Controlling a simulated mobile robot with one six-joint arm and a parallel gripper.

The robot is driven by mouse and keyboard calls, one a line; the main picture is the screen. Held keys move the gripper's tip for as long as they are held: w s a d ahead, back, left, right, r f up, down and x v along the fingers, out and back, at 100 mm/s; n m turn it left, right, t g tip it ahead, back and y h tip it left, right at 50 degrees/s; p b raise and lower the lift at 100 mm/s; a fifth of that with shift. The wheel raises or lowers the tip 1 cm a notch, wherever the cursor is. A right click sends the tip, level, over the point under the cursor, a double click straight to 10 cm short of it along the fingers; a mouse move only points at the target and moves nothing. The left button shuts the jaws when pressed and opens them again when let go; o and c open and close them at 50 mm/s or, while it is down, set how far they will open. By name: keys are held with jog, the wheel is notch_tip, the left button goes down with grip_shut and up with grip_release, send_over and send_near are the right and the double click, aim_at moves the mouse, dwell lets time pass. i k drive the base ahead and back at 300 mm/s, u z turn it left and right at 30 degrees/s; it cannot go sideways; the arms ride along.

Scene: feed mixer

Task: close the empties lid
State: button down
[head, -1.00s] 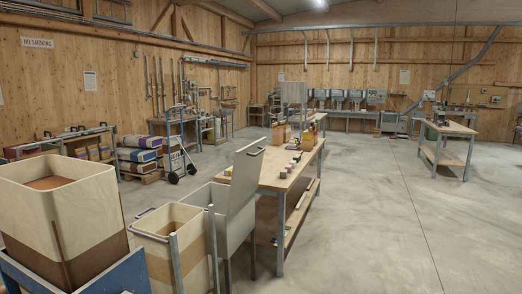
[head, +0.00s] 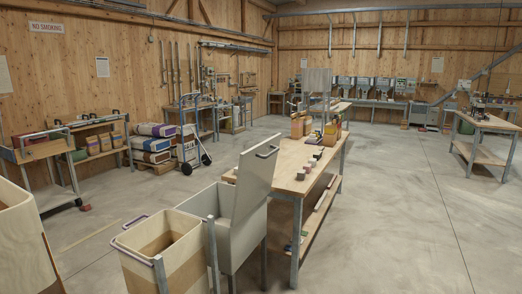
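A light grey box bin (head: 241,240) stands at the lower middle, against the left end of the wooden workbench. Its grey lid (head: 254,188) stands raised, tilted a little back from upright, with a dark bar handle (head: 267,151) at its top edge. I take this to be the empties lid; no label on it can be read. The bin's opening faces up, and its inside shows only in part. My gripper is not in view.
A beige open-topped bin (head: 136,262) with a bar handle stands just left of the grey bin. A larger pale container (head: 22,243) is cut off at the left edge. The workbench (head: 287,187) holds small blocks. Concrete floor (head: 400,220) is clear to the right.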

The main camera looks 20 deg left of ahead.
aim_at(256, 168)
jog(key=u, duration=0.4)
jog(key=i, duration=1.1)
jog(key=u, duration=0.55)
